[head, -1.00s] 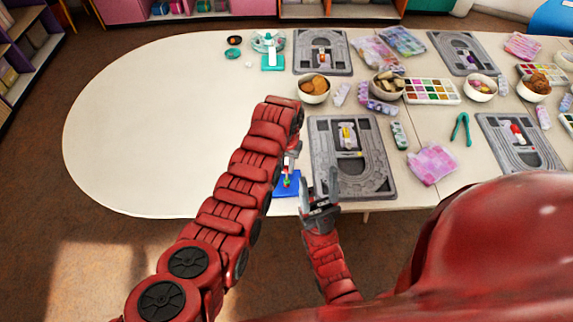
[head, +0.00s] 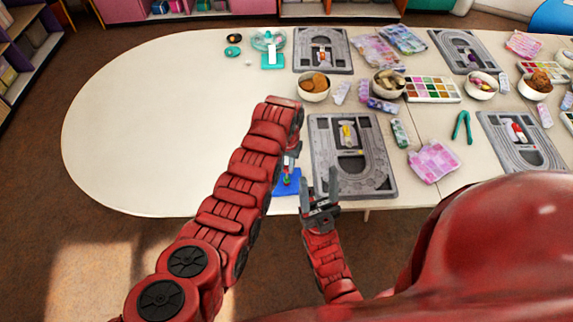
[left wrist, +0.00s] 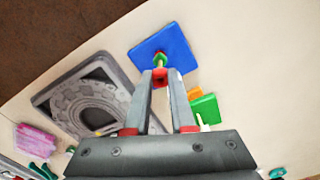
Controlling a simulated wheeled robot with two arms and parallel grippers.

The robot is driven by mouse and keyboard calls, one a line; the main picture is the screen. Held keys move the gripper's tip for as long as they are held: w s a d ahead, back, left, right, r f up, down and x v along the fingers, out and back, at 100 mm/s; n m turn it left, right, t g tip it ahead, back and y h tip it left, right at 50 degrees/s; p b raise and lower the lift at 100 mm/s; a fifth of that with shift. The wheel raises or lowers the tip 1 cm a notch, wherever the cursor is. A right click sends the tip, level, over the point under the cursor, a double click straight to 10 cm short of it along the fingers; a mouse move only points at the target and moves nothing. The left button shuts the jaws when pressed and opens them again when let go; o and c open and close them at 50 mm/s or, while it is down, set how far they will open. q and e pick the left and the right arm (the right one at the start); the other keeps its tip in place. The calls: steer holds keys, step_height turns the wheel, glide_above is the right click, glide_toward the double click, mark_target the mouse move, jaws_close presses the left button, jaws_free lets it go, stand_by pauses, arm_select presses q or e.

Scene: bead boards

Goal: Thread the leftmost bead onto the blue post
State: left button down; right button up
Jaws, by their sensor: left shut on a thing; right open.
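The blue base (head: 287,187) stands at the table's front edge, partly behind my left arm in the head view; it also shows in the left wrist view (left wrist: 178,45). A small green piece (left wrist: 160,59) stands on it; the blue post cannot be made out clearly. My left gripper (left wrist: 160,76) is shut on a small red bead (left wrist: 159,80), close to the green piece; whether the bead is around a post cannot be told. In the head view the gripper is mostly hidden by its arm. My right gripper (head: 319,187) is open and empty, right of the blue base.
A grey bead board (head: 378,182) lies right of the blue base, with a yellow piece (head: 347,132) on it. A green block (left wrist: 207,109) with an orange part is beside my left fingers. Bowls and trays stand farther back. The table's left side is clear.

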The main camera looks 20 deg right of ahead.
arm_select(q)
steer(key=shift+f+b, duration=0.4)
steer(key=shift+f, duration=0.25)
steer(key=c, duration=0.7)
jaws_free()
steer(key=shift+r, duration=0.15)
step_height(320, 180, up, 5)
steer(key=shift+w+f+b, duration=0.1)
steer(key=shift+b, duration=0.9)
steer(key=shift+r+p, duration=2.4)
steer(key=shift+r, duration=3.8)
